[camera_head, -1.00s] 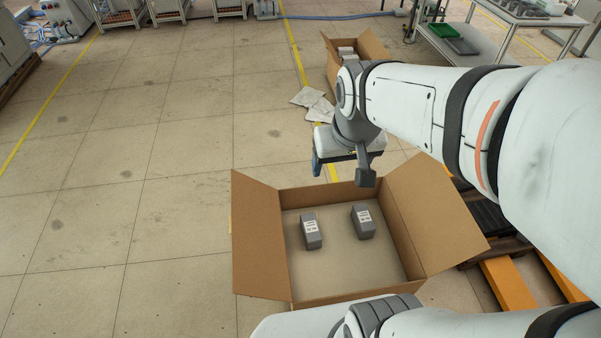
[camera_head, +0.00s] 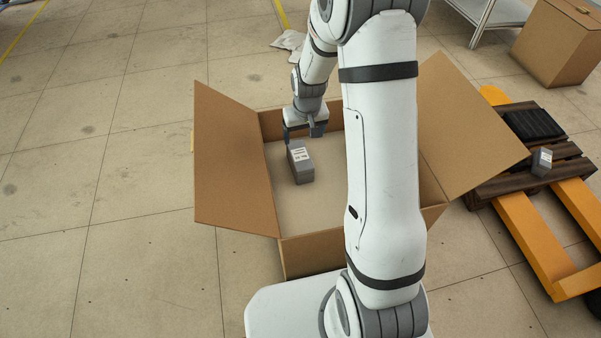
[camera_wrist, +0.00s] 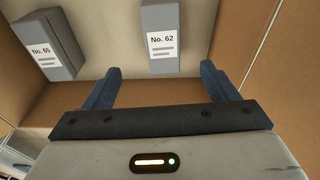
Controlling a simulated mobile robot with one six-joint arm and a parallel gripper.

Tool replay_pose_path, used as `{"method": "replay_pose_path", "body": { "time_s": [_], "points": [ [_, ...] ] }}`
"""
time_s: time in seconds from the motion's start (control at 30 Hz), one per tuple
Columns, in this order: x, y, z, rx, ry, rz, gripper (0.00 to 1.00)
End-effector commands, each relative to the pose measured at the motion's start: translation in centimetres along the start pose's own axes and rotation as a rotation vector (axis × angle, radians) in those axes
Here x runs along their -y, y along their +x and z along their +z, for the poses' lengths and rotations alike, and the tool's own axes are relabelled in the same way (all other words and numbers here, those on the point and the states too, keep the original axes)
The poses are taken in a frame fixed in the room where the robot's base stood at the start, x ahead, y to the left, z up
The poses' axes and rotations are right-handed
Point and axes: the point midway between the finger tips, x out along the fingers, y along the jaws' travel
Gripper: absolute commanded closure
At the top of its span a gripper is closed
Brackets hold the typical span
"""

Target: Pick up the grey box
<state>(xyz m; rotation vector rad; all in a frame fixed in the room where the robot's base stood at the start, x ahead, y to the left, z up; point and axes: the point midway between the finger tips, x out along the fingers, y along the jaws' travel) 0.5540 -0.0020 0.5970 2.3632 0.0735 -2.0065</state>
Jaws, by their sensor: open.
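A grey box (camera_head: 301,165) with a white label sits on the floor of the open cardboard carton (camera_head: 232,165). The wrist view shows two grey boxes: one labelled No. 62 (camera_wrist: 161,55) ahead of the gap between my fingers, and one labelled No. 65 (camera_wrist: 47,62) at the left. In the head view my arm covers part of the carton, and only one box shows inside it. My gripper (camera_head: 302,133) is open and empty, at the carton's far side by the visible box. Its two blue fingers (camera_wrist: 160,72) point toward box No. 62 without holding it.
The carton's flaps stand out at left and right. Another small grey box (camera_head: 542,162) rests on a dark wooden pallet (camera_head: 518,181) on a yellow pallet jack (camera_head: 540,245) at right. A closed carton (camera_head: 557,42) stands at the back right. The floor at left is clear.

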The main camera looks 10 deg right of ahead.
Motion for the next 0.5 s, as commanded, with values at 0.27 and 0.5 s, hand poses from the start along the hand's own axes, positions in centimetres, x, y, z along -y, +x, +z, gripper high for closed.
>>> {"method": "replay_pose_path", "body": {
  "time_s": [0.27,0.5],
  "points": [
    [-0.2,7.7,-0.1,0.014,-0.005,-0.001,0.20],
    [-0.1,10.3,0.0,0.016,-0.006,-0.001,0.20]
  ]
}}
